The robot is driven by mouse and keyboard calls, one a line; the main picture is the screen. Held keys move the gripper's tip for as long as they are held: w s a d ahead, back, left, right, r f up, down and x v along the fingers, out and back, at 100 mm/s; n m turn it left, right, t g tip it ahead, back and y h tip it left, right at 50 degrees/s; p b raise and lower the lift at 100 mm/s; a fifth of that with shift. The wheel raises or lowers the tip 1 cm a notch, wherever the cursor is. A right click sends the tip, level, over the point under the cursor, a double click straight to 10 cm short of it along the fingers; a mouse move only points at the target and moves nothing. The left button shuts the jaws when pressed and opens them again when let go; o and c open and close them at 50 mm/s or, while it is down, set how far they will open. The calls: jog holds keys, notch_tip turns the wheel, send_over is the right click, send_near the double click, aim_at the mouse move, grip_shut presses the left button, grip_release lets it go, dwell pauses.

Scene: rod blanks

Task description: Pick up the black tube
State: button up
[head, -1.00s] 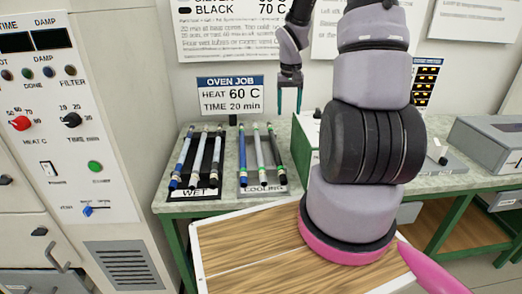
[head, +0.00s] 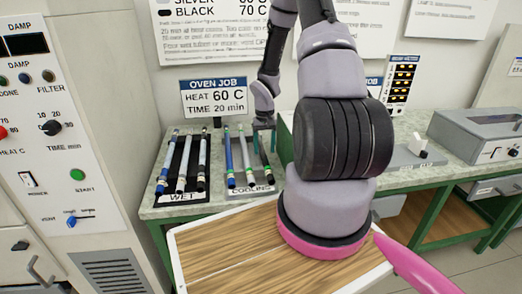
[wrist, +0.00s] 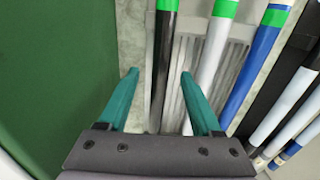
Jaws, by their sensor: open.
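The black tube (wrist: 163,60) has a green band and lies in the grey cooling tray. In the wrist view it runs between the two teal fingers of my gripper (wrist: 158,74), with a gap on each side. In the head view my gripper (head: 264,142) points down over the right side of the cooling tray (head: 246,191), partly hiding the black tube (head: 265,168). My gripper is open and holds nothing. Beside the black tube in the same tray lie a white tube (wrist: 211,60) and a blue tube (wrist: 252,65).
The black wet tray (head: 183,197) with several tubes lies left of the cooling tray. A green surface (wrist: 60,70) stands close to the left finger in the wrist view. A grey box (head: 480,135) sits at the right of the bench, and the oven panel (head: 45,130) is at left.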

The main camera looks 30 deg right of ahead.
aim_at(264, 155)
jog(key=shift+s+a+f, duration=0.1)
jog(key=shift+f, duration=1.45)
grip_shut()
